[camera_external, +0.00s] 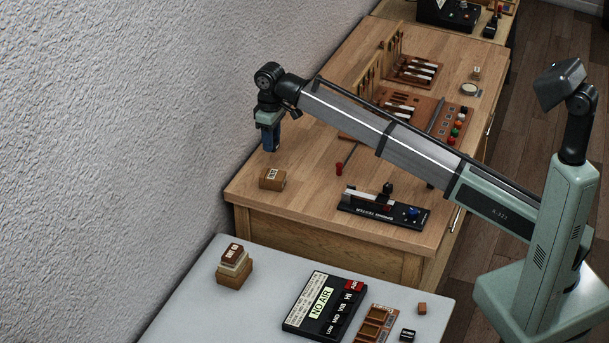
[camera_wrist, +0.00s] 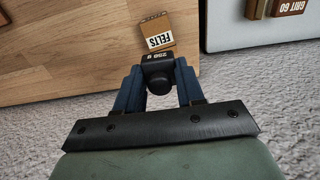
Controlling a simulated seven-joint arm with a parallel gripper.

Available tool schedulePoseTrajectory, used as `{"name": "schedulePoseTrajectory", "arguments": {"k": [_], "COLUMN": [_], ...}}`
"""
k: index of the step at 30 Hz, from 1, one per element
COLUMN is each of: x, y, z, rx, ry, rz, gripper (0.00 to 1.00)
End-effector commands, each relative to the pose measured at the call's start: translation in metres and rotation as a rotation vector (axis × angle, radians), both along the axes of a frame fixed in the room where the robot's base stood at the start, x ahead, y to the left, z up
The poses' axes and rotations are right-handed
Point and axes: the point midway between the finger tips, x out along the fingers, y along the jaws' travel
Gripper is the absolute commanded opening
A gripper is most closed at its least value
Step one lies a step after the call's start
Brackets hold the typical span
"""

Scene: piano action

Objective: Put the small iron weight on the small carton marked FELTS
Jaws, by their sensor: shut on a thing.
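The weight cannot be made out clearly in the external view. The small carton marked FELTS (camera_external: 272,180) is brown with a white label and sits on the bench below my gripper. In the wrist view the carton (camera_wrist: 156,24) lies just beyond the weight, apart from it.
A spring tester (camera_external: 385,209) stands right of the carton, and a red-handled tool (camera_external: 340,168) lies behind it. The wall is close on the left.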

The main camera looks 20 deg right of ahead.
Motion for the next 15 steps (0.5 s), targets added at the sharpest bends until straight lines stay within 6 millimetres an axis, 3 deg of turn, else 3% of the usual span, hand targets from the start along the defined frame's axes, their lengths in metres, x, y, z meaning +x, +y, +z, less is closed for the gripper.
{"name": "schedulePoseTrajectory", "arguments": {"k": [7,15], "x": [-0.001,-0.001], "y": [-0.001,0.0], "z": [-0.04,-0.062], "rx": [-0.001,0.0], "ry": [0.001,0.0], "rz": [0.001,0.002], "gripper": [0.0,0.0]}}
